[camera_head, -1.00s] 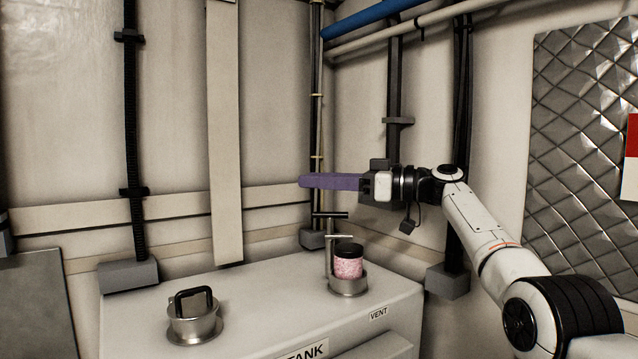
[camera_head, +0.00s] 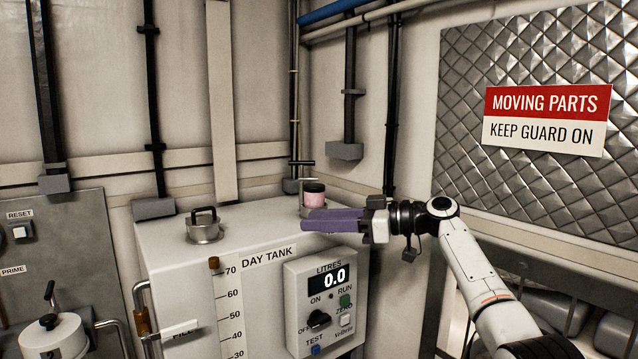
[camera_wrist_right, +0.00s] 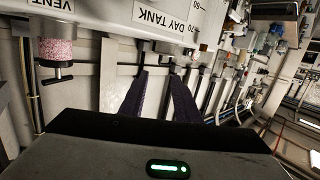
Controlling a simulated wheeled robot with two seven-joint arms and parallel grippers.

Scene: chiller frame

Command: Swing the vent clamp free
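The vent (camera_head: 314,193) stands on the tank's top at the back right, a pink-filled clear cylinder with a black cap. The vent's base is partly hidden behind my right gripper. In the right wrist view the pink cylinder (camera_wrist_right: 57,50) is upside down at upper left, with a dark bar beneath it. My right gripper (camera_head: 304,220) has purple fingers, spread with a gap and empty, in front of the vent and lower in the picture. Its fingers also show apart in the wrist view (camera_wrist_right: 160,72). My left gripper is not in view.
The white day tank (camera_head: 180,270) carries a handled filler cap (camera_head: 204,228), a level scale (camera_head: 232,310) and a control box (camera_head: 325,300) reading 0.0. A grey panel (camera_head: 95,220) stands at left. A quilted metal wall with a warning sign (camera_head: 545,118) is at right.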

